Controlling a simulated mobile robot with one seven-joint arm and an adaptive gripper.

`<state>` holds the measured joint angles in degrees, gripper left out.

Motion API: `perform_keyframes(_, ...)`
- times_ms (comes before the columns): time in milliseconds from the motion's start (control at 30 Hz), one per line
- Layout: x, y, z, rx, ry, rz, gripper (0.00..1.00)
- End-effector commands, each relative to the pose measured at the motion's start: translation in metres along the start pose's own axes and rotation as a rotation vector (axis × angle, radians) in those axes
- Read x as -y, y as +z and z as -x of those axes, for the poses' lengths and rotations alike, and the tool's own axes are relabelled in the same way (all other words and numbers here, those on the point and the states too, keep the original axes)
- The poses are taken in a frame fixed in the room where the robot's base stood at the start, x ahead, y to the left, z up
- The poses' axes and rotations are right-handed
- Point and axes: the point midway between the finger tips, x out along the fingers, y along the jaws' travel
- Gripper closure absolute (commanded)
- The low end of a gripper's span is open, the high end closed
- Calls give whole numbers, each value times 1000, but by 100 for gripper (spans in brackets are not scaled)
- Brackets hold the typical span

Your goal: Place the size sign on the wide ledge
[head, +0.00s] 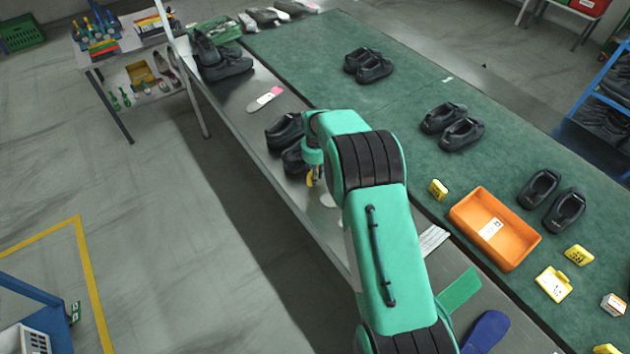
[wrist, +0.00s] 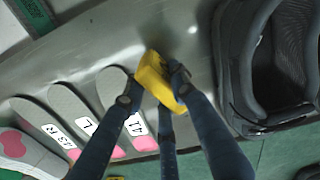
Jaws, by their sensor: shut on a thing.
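My gripper (wrist: 165,90) is shut on a yellow size sign (wrist: 158,78), which shows between the fingers in the wrist view; its printed face cannot be read. In the head view my gripper (head: 314,176) is partly hidden by my arm, with a bit of yellow showing at its tip. It is over the wide grey metal ledge (head: 238,96), which runs along the left side of the green belt; the ledge also shows in the wrist view (wrist: 197,35). I cannot tell whether the sign touches the ledge.
A dark shoe (wrist: 262,65) stands close right of the sign. Several grey insoles (wrist: 65,105) with pink heels and size labels lie to the left. On the green belt (head: 330,85) are pairs of dark shoes, an orange tray (head: 468,213) and several other yellow signs (head: 553,284).

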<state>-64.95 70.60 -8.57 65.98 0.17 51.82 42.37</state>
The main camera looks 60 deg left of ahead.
Motion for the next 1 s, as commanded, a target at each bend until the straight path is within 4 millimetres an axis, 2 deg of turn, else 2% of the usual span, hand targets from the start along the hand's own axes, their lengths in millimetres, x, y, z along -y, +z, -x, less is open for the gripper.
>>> perform_keyframes(333,-1,0,-30,1,1,0,100)
perform_keyframes(833,0,0,-36,0,0,0,100)
perform_keyframes(867,-1,1,-35,0,0,0,68)
perform_keyframes(933,-1,1,-35,1,1,0,55)
perform_keyframes(1000,-1,1,-35,1,1,0,55)
